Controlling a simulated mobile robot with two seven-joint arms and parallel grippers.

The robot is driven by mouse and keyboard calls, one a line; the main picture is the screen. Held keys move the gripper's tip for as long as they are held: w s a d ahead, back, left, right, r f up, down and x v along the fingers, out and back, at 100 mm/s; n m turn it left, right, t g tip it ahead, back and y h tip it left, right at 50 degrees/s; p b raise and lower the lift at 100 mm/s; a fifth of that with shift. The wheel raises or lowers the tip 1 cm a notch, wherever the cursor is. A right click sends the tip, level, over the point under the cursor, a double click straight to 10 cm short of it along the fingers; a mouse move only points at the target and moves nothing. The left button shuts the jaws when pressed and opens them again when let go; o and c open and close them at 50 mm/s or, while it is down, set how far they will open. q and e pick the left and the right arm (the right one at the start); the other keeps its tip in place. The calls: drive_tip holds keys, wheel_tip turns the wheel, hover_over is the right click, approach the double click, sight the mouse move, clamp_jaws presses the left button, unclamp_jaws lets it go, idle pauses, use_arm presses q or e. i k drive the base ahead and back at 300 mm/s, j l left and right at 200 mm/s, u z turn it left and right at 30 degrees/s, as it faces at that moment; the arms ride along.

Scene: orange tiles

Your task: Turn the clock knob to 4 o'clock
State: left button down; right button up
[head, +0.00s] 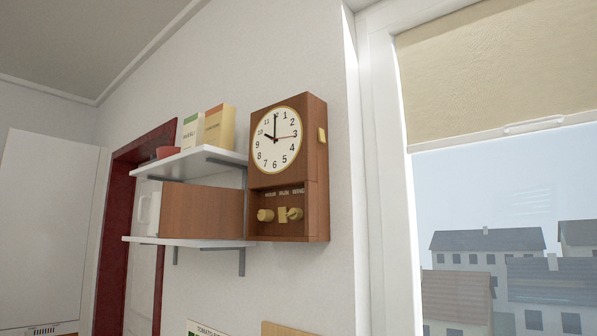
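A brown wooden wall clock (289,172) hangs on the white wall in the middle of the head view. Its round cream face (277,140) has a short hand pointing near 10, a long hand at 12 and a thin red hand near 3. Below the face is a recess with small lettering above brass-coloured knobs. The left knob (266,215) and the right knob (293,214) stick out, with a small brass piece between them. A brass tab (322,135) is on the clock's right side. Neither of my grippers is in view.
Two white shelves, the upper (195,160) and the lower (190,242), stand left of the clock. They hold boxes (219,127), a reddish bowl (167,152) and a brown wooden box (202,212). A window (510,200) with a beige blind is at the right.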

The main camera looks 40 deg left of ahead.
sight(263, 215)
drive_tip(key=j+u, duration=0.1)
drive_tip(key=u, duration=1.25)
